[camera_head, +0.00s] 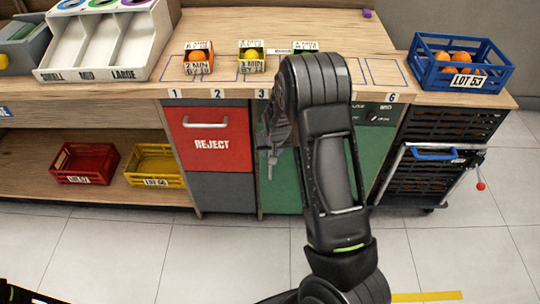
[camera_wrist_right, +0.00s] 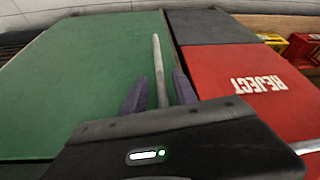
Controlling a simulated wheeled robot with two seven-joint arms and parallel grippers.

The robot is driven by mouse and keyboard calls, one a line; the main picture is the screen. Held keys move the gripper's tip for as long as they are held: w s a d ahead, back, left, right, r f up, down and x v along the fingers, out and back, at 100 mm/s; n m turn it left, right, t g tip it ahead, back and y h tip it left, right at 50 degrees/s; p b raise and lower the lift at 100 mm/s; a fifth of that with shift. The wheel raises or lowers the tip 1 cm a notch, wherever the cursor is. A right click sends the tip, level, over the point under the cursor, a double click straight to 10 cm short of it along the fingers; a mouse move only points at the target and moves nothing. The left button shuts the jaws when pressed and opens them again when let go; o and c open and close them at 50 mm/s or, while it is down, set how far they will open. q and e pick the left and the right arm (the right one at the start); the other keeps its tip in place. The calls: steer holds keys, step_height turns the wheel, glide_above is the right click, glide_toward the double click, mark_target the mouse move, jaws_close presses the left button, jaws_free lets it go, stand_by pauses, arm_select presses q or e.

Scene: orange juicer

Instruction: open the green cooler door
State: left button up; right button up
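The green cooler door (camera_head: 283,183) is in the cabinet front in the head view, partly hidden behind my right arm. It looks closed, and its green face fills the left of the right wrist view (camera_wrist_right: 85,75). A thin grey handle bar (camera_wrist_right: 159,70) stands along the door's edge beside the red panel. My right gripper (camera_head: 270,150) is at that edge. In the right wrist view its two fingers (camera_wrist_right: 160,93) are spread, one each side of the bar, with gaps visible. My left gripper is out of view.
The red REJECT drawer (camera_head: 211,138) is left of the door. A dark crate rack with a blue handle (camera_head: 434,153) stands at right.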

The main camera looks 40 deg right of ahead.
steer(key=x, duration=0.4)
jaws_close()
stand_by(0.4)
stand_by(1.0)
